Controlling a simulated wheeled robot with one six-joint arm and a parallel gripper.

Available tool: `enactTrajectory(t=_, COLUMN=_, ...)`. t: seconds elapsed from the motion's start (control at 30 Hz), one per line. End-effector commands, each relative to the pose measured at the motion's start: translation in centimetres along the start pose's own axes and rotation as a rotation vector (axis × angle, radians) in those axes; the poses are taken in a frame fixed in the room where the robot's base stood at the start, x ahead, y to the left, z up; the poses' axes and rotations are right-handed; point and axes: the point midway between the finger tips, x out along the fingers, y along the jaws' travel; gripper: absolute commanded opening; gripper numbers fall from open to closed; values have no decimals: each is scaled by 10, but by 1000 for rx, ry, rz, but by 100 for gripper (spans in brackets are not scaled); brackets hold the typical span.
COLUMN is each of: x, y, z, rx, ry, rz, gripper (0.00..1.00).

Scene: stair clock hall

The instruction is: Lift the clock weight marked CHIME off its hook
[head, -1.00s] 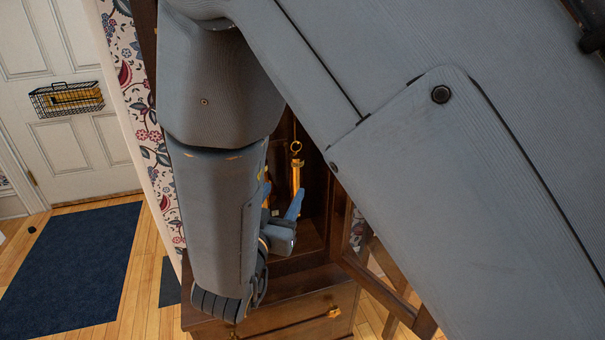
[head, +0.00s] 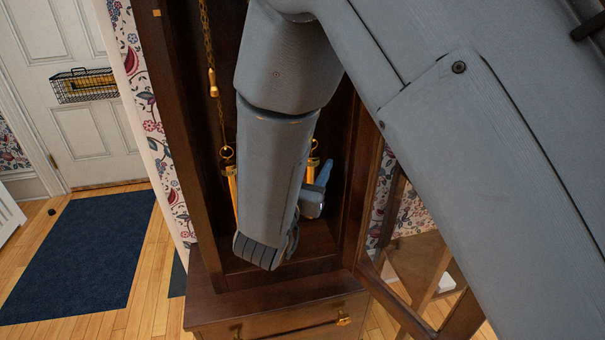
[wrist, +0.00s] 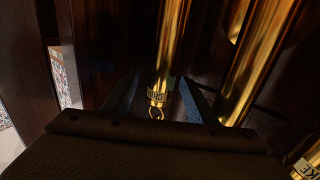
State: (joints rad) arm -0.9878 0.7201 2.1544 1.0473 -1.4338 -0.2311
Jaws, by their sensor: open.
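In the wrist view a brass clock weight (wrist: 172,45) runs between the two fingers of my gripper (wrist: 159,78). Its band label (wrist: 157,97) is partly readable as "CH", and a small ring (wrist: 157,113) shows at that end. The fingers are open, one on each side; I cannot tell whether they touch it. A second brass weight (wrist: 262,60) stands to the right, with a label ending in "KE" (wrist: 308,163). In the head view brass weights show left (head: 231,185) and right (head: 312,170) of my arm, which hides the middle. A blue finger (head: 324,174) is beside the right one.
The weights hang inside a dark wooden clock case (head: 175,130) with close side walls. Its glazed door (head: 395,300) stands open at the right. A chain (head: 211,60) hangs on the left. A drawer (head: 290,318) is below. A blue mat (head: 85,255) lies on the floor.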

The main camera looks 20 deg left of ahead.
Motion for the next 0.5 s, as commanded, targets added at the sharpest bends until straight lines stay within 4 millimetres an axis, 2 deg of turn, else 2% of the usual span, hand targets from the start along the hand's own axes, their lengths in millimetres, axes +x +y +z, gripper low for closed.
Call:
enactTrajectory(t=0.33, x=4, y=-2, z=0, rx=1, ry=1, rz=-4, gripper=52)
enactTrajectory(t=0.37, x=4, y=-2, z=0, rx=1, ry=1, rz=-4, gripper=51)
enactTrajectory(t=0.5, x=4, y=-2, z=0, rx=1, ry=1, rz=-5, gripper=27)
